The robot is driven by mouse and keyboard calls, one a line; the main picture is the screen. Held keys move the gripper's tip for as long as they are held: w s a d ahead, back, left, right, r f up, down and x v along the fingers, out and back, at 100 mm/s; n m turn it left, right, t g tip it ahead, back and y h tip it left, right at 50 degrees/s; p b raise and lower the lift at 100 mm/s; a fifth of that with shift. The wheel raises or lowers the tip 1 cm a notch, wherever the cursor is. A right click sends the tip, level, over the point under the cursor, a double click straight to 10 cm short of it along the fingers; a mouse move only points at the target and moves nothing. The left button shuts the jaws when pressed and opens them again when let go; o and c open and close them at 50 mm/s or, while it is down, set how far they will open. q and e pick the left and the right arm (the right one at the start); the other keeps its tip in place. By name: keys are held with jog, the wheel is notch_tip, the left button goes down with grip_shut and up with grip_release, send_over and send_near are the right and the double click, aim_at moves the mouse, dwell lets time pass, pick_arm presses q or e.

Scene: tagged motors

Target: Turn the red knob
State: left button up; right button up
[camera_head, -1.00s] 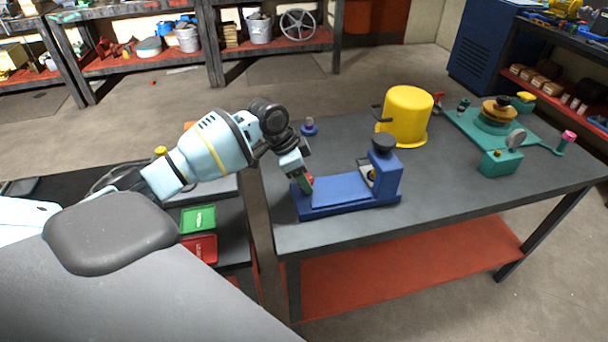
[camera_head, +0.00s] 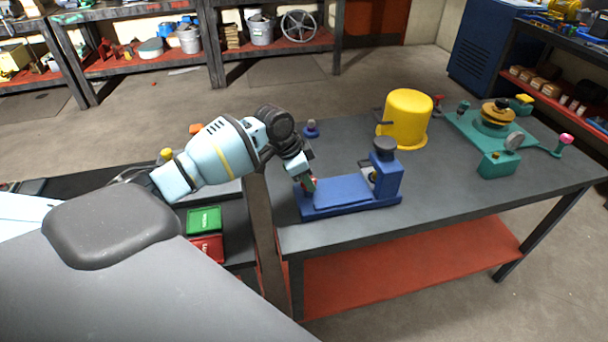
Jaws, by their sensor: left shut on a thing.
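A blue fixture (camera_head: 345,192) with a flat base and an upright block at its right end stands near the table's left front edge. The red knob (camera_head: 311,183) shows as a small red patch at the fixture's left end, mostly hidden by my gripper. My left gripper (camera_head: 308,184) reaches down from the upper left and is shut on the red knob. My right gripper is not in view.
The dark table (camera_head: 470,190) also holds a yellow bucket-like cover (camera_head: 407,118) behind the fixture and a teal device (camera_head: 497,165) at the right. A small blue knob-like piece (camera_head: 311,129) stands at the back left. Green (camera_head: 204,221) and red boxes (camera_head: 207,246) lie left of the table.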

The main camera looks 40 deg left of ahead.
pick_arm(q)
jog(key=o, duration=1)
jog(key=v, duration=0.7)
jog(key=shift+s+a+r, duration=0.1)
jog(key=shift+s+r, duration=0.05)
jog(key=shift+r, duration=0.2)
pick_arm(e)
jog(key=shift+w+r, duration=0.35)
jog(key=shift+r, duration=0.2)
pick_arm(q)
jog(key=shift+f, duration=0.1)
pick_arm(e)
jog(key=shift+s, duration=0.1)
